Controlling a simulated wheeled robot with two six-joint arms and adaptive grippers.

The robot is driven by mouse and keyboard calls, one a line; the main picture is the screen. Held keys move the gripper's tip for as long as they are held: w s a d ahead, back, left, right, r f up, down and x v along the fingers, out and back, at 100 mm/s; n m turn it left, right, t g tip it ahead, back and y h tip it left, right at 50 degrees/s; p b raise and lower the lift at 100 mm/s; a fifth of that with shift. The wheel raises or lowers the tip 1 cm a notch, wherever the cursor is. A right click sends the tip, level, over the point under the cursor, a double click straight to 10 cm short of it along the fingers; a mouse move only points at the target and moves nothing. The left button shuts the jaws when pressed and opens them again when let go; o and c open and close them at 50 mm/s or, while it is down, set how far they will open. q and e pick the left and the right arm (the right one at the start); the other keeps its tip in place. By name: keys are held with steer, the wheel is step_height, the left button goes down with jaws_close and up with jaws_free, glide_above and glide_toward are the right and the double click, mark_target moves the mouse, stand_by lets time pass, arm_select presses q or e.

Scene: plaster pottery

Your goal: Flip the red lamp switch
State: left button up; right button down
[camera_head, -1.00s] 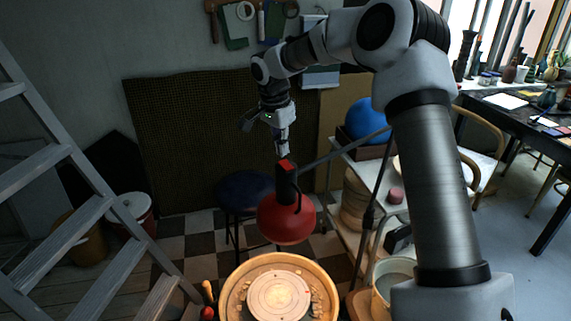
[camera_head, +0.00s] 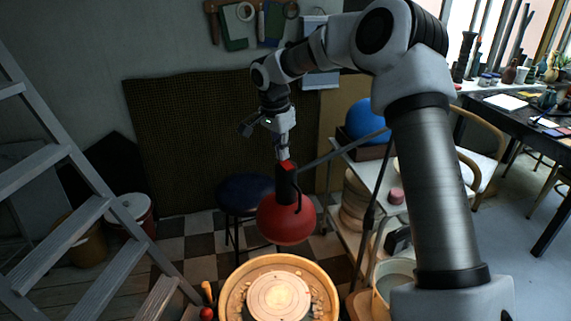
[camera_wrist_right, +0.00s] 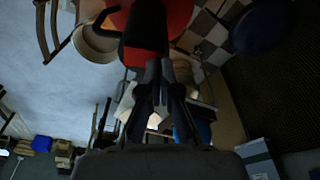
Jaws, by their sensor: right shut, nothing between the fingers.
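The red lamp (camera_head: 286,222) hangs above the pottery wheel, its round red shade below a black socket (camera_head: 286,188). The red switch (camera_head: 288,165) sits on top of the socket. My right gripper (camera_head: 282,156) is shut and empty, pointing down with its tips right at the switch; I cannot tell whether they touch it. In the right wrist view, the shut fingers (camera_wrist_right: 167,68) reach up to the black socket (camera_wrist_right: 146,28), with the red shade (camera_wrist_right: 180,14) behind. The switch's red edge (camera_wrist_right: 144,54) shows beside the fingertips. My left gripper is not in view.
The brightly lit wheel basin (camera_head: 232,275) is below the lamp. The lamp's thin arm (camera_head: 345,146) runs right to a stand. A shelf with a blue ball (camera_head: 364,120) is behind. A stool (camera_head: 245,192) stands behind the lamp, a ladder (camera_head: 70,220) at left.

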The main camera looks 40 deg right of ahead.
steer(key=shift+f, duration=0.25)
steer(key=shift+r, duration=0.1)
step_height(320, 180, up, 7)
steer(key=p, duration=0.6)
stand_by(0.4)
steer(key=shift+s, duration=0.1)
